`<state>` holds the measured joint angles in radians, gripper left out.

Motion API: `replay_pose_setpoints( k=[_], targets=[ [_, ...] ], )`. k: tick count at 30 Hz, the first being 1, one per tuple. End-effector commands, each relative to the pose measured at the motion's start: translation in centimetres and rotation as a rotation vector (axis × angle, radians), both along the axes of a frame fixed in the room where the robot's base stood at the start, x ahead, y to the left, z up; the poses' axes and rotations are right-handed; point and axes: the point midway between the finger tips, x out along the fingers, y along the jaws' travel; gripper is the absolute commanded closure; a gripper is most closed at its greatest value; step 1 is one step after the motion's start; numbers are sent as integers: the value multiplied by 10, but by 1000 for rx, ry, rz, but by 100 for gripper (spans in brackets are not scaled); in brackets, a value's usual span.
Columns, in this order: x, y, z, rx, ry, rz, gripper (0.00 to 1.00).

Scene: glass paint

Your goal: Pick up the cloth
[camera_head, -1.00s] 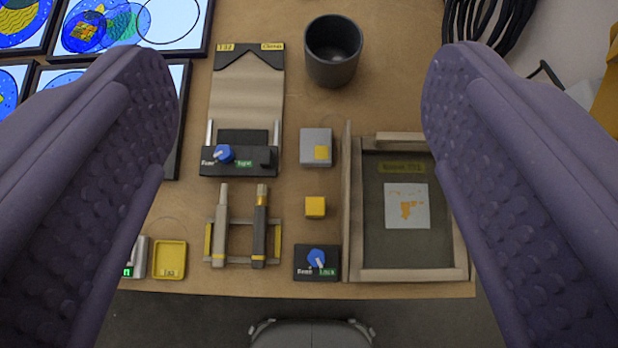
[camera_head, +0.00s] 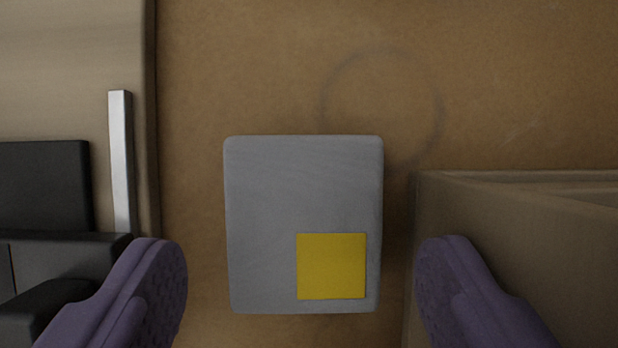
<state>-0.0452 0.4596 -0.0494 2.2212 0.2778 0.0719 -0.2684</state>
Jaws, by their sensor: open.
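The cloth looks to be the grey, round-cornered pad (camera_head: 270,190) lying flat on the brown table in the middle of the view. A yellow square (camera_head: 331,266) is on its lower right part. My gripper (camera_head: 303,280) is open, with one purple finger to the left of the pad and one to the right. Neither finger visibly touches it, and a strip of table shows between the pad and each finger. The lower parts of the fingers run out of the frame.
On the left is a beige and black device (camera_head: 45,190) with a silver bar (camera_head: 121,160). On the right is a wooden-walled tray (camera_head: 500,215), close by the right finger. The table (camera_head: 250,70) above the pad is clear, apart from a faint dark ring mark.

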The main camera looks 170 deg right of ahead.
Motion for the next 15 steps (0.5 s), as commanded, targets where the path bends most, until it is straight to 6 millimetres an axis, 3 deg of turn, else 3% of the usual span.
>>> replay_pose_setpoints(
  k=[1,5,12,15],
  targets=[
    [4,-1,-13,0,2,-1,23],
    [12,-1,-31,1,1,-1,23],
    [15,-1,-31,1,-1,-1,23],
    [15,-1,-31,1,-1,-1,44]
  ],
)
